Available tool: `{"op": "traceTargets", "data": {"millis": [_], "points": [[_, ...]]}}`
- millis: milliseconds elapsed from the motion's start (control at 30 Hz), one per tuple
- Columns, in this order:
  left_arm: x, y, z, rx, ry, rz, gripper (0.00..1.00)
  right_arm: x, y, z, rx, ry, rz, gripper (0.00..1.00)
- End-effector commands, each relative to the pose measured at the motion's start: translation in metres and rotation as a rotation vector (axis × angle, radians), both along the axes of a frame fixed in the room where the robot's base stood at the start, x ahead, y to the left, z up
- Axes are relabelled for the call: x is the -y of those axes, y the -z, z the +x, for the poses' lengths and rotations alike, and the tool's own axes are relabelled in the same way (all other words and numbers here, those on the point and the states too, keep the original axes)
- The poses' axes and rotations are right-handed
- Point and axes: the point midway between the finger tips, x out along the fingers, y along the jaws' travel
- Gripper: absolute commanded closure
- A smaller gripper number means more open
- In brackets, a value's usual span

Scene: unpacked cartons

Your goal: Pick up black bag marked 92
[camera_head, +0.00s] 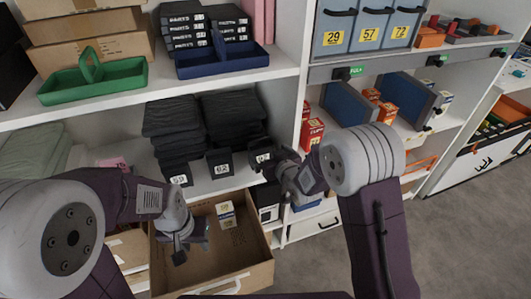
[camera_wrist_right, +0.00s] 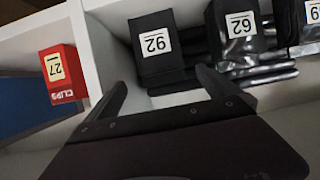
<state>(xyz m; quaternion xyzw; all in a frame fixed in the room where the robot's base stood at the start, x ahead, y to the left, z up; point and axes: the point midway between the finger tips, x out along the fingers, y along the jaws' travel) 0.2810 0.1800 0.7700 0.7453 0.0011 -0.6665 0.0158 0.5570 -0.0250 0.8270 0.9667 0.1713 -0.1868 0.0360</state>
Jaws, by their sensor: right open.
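The black bag marked 92 (camera_wrist_right: 155,45) appears upside down in the right wrist view, its white label facing the camera. In the head view it is the rightmost labelled black bag (camera_head: 260,157) on the middle shelf, partly covered by my right gripper. My right gripper (camera_wrist_right: 160,88) is open, its two dark fingers spread in front of the bag, which lies between their lines. I cannot tell whether they touch it. In the head view my right gripper (camera_head: 276,172) is at the shelf's front edge. My left gripper (camera_head: 190,245) hangs over an open carton; its jaw opening is unclear.
Beside it is a black bag marked 62 (camera_wrist_right: 238,25), with another labelled bag (camera_head: 178,175) further left. Black bags are stacked behind. A white upright panel (camera_wrist_right: 110,45) stands close to bag 92, with a red clips box (camera_wrist_right: 62,75) beyond. An open carton (camera_head: 235,270) is below.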

Motion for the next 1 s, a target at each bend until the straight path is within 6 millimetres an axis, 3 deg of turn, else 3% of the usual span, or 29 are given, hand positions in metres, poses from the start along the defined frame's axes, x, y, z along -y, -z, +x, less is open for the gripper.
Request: {"op": "traceTargets", "data": {"millis": [100,333,600,833,867,1000], "points": [[0.0,0.003,0.0,0.0,0.0,0.0,0.64,-0.006,0.009,0.016,-0.002,0.001,0.0,0.0],[0.0,0.004,0.0,0.0,0.0,0.0,0.64,-0.01,0.012,0.028,-0.002,0.002,-0.001,0.0],[0.0,0.009,0.0,0.0,0.0,0.0,0.64,-0.027,0.024,0.065,-0.003,0.003,0.0,0.0],[0.0,0.009,0.0,0.0,0.0,0.0,0.64,-0.028,0.024,0.068,-0.003,0.003,0.0,0.0],[0.0,0.009,0.0,0.0,0.0,0.0,0.64,-0.028,0.024,0.068,-0.003,0.003,0.0,0.03],[0.0,0.009,0.0,0.0,0.0,0.0,0.64,-0.028,0.024,0.068,-0.003,0.002,-0.001,0.42]]}}
